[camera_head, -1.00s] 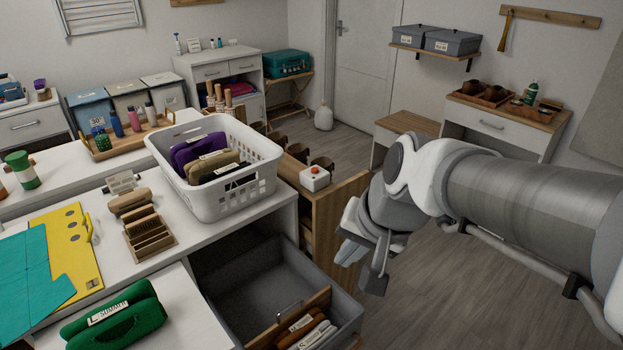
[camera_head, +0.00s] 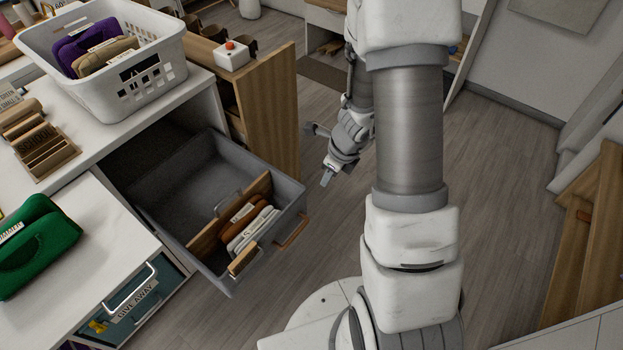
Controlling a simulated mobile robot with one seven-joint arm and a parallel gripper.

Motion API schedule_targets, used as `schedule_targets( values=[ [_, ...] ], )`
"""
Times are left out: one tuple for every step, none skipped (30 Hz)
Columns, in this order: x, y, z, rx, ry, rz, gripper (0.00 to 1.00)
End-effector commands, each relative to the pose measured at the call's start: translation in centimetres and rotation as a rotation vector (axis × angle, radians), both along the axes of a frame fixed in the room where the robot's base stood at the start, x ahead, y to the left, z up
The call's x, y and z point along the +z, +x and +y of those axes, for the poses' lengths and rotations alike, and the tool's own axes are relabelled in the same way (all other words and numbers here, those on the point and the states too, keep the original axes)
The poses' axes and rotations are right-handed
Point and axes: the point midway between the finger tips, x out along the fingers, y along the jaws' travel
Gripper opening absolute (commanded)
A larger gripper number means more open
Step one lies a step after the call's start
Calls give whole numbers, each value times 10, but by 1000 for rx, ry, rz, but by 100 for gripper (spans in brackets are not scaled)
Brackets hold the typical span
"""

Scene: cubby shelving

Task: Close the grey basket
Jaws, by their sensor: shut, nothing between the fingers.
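The grey basket (camera_head: 190,165) is a drawer-like bin pulled out of the white cabinet, sticking out over the floor. It has a wooden divider and wooden handles (camera_head: 243,260) at its front end. Brown and white folded items (camera_head: 250,225) lie between the divider and the front. My gripper (camera_head: 327,178) is shut and empty, pointing down to the right of the basket's front right corner, apart from it.
A white laundry basket (camera_head: 120,85) with purple and tan cases stands on the counter. A tall wooden panel (camera_head: 268,110) rises right behind the grey basket. Floor (camera_head: 500,190) to the right is open.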

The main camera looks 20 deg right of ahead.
Motion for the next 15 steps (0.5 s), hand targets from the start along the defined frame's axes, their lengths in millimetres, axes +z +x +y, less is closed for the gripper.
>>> schedule_targets(
  values=[
    [-11,-2,-3,-37,1,15,0],
    [-14,-2,-5,-54,1,21,0],
    [-17,-3,-6,-68,2,26,0],
    [-19,-3,-7,-76,2,28,0],
    [-21,-3,-7,-81,2,30,0],
    [-24,-3,-7,-85,2,31,0],
    [-27,-2,-6,-85,2,31,0],
    [-31,-2,-6,-84,2,31,0],
    [-36,-1,-5,-84,2,31,0],
    [-41,0,-5,-84,2,31,0],
    [-46,1,-4,-85,2,31,0],
    [-54,2,-3,-83,3,33,0],
    [-60,3,-2,-81,3,31,0],
    [-66,4,-1,-81,3,31,0],
    [-74,6,0,-83,3,31,0]
  ],
)
